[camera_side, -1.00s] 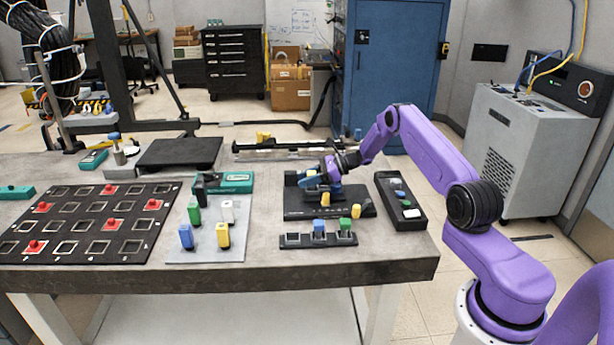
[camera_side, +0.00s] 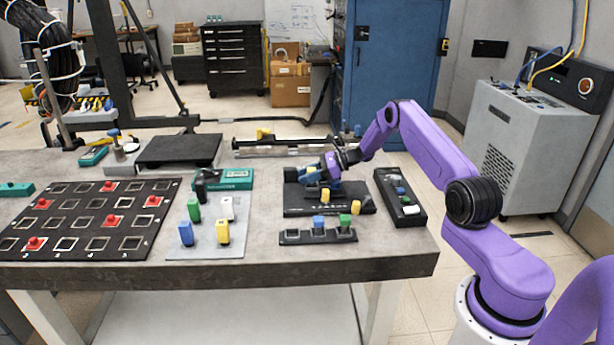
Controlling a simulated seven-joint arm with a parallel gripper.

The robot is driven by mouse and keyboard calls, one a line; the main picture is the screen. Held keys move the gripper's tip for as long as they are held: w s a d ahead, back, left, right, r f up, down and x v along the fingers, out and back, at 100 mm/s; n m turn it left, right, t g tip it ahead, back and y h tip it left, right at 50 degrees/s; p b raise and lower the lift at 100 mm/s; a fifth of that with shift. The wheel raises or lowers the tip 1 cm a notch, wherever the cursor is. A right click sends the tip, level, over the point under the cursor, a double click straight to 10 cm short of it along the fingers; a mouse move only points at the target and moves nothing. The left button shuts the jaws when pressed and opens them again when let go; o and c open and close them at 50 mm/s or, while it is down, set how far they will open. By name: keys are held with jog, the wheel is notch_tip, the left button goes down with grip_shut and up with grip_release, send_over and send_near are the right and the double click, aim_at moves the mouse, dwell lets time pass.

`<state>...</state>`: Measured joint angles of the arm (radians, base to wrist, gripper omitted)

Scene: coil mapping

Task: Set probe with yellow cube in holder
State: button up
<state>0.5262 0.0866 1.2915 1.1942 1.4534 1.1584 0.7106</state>
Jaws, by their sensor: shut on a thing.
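My gripper (camera_side: 313,177) is low over the black platform (camera_side: 295,207) at the right of the table. Its jaws are shut, with a small yellow patch (camera_side: 311,169) at the fingers that looks like the probe's yellow cube; the rest of the probe is hidden. A second yellow cube (camera_side: 325,194) stands just in front of the gripper, and a third (camera_side: 356,206) at the platform's right front. The black holder (camera_side: 291,238) in front has several slots: a blue cube (camera_side: 318,222) and a green cube (camera_side: 345,220) stand in it, and its left slot looks empty.
A black tray (camera_side: 410,219) with small parts lies right of the platform. A grey mat (camera_side: 205,250) at left carries blue, green, white and yellow pieces. A black grid board (camera_side: 70,238) with red pieces is further left. A long rail (camera_side: 285,151) lies behind.

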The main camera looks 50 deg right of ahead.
jog(key=shift+f, duration=0.6)
dwell(1.1)
jog(key=o, duration=1.6)
jog(key=shift+s+f, duration=0.1)
jog(key=shift+s, duration=0.05)
jog(key=shift+o, duration=0.2)
notch_tip(320, 180, up, 7)
jog(key=shift+r, duration=0.2)
